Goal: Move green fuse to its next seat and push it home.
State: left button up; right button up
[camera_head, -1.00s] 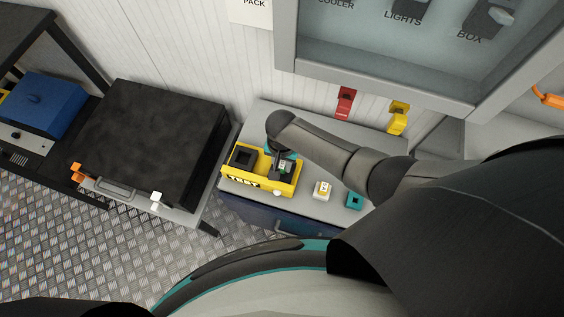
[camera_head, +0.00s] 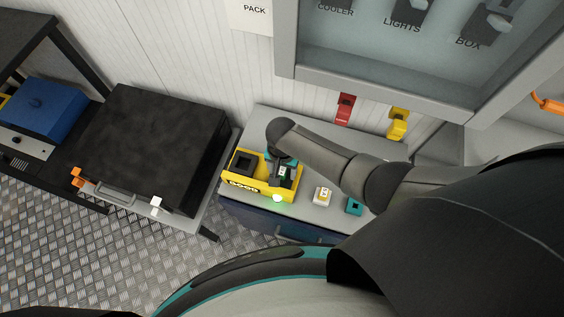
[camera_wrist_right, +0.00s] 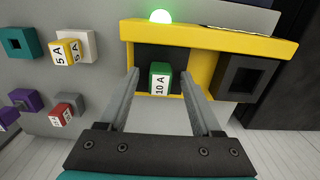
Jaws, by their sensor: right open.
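The green fuse (camera_wrist_right: 160,78), marked 10 A, sits in the dark seat of the yellow tester (camera_head: 236,180). The tester also shows in the wrist view (camera_wrist_right: 215,38). How deep the fuse sits I cannot tell. My right gripper (camera_wrist_right: 159,72) is open, one finger on each side of the fuse, with gaps visible between. In the head view my right gripper (camera_head: 285,166) is over the tester and partly hides the fuse. The tester's label reads GOOD and its lamp (camera_head: 278,198) glows green. A second dark square seat (camera_wrist_right: 246,77) beside it is empty. My left gripper is not in view.
A yellow 5 A fuse (camera_wrist_right: 66,52) sits in a white block beside an empty teal seat (camera_wrist_right: 20,42). Purple seats and a red fuse (camera_wrist_right: 66,112) are below. Red (camera_head: 344,108) and yellow (camera_head: 398,123) holders stand behind, under a wall cabinet (camera_head: 390,85).

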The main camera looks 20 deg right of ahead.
notch_tip(320, 180, up, 15)
jog(key=p, duration=0.6)
